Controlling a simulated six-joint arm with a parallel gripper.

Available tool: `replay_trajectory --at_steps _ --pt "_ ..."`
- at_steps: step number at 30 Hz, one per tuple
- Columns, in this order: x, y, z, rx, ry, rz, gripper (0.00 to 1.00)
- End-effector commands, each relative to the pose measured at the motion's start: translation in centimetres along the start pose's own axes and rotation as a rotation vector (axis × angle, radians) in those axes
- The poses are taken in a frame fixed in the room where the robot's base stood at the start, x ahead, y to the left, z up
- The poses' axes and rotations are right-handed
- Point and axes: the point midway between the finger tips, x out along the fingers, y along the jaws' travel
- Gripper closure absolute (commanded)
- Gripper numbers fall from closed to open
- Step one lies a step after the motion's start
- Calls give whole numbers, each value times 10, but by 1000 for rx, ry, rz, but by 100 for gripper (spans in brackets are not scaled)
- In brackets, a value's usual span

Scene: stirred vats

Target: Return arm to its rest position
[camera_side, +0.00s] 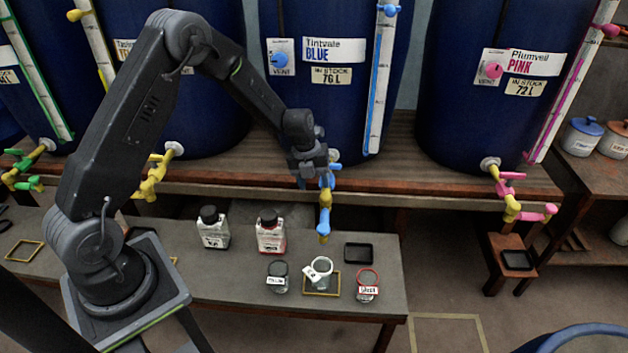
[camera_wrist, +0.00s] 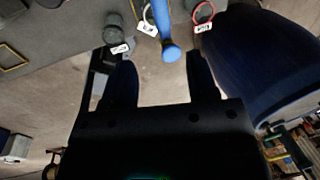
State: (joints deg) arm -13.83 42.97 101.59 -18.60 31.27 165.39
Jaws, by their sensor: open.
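My gripper (camera_side: 308,168) is open and appears empty, close to the blue tap (camera_side: 326,192) on the middle vat. Its fingers also show open in the wrist view (camera_wrist: 163,78). There the blue tap handle (camera_wrist: 169,48) shows just beyond the gap between the fingertips; I cannot tell whether they touch it. My arm is bent over the bench, reaching to the vat. A white-ringed glass jar (camera_side: 320,274) stands in a yellow square frame (camera_side: 334,290) below the tap's spout.
A dark-ringed jar (camera_side: 277,277) and a red-ringed jar (camera_side: 367,284) flank the white-ringed jar. Two black-capped bottles, one white-labelled (camera_side: 213,229) and one red (camera_side: 270,232), stand behind on the bench. A black tray (camera_side: 358,253) lies right. The pink-tapped vat (camera_side: 470,110) is further right.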

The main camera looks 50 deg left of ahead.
Motion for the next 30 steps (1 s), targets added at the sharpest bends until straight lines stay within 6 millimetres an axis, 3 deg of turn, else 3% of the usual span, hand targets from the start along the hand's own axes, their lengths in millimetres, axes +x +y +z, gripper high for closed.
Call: replay_trajectory --at_steps 7,11,14,20,24,30 --pt "-1 0 0 -3 -1 -1 47" --pt "-18 -5 -4 -67 -14 -8 47" --pt "-50 -13 -16 -200 -35 -22 47" --pt "-131 -22 -59 -602 -79 -71 47" --pt "-179 -18 -96 -896 -100 -119 47" --pt "-232 1 -151 -1323 -111 -209 47"
